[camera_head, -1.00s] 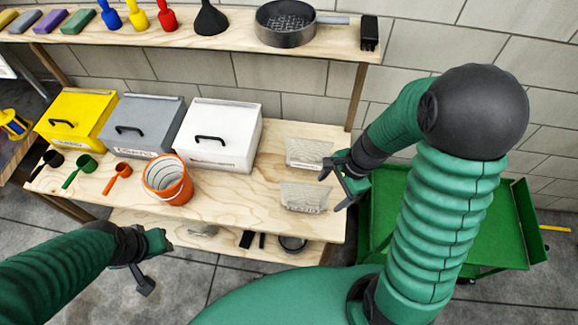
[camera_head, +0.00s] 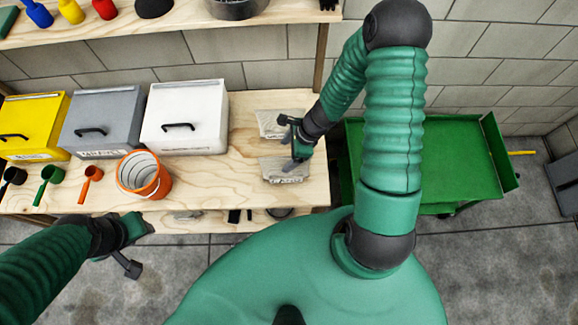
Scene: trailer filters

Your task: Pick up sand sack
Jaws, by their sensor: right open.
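Two pale sacks lie on the right end of the wooden table: a rear sack (camera_head: 270,123) and a front sack (camera_head: 284,172). The front one bears dark printing too small to read, so I cannot tell which holds sand. My left gripper (camera_head: 141,249) is open and empty in front of the table, at lower left.
White (camera_head: 186,115), grey (camera_head: 103,120) and yellow (camera_head: 36,125) lidded boxes stand along the table's back. An orange bucket (camera_head: 145,177) and several scoops stand at the front. A green cart (camera_head: 455,165) is right of the table. A shelf (camera_head: 180,22) runs above.

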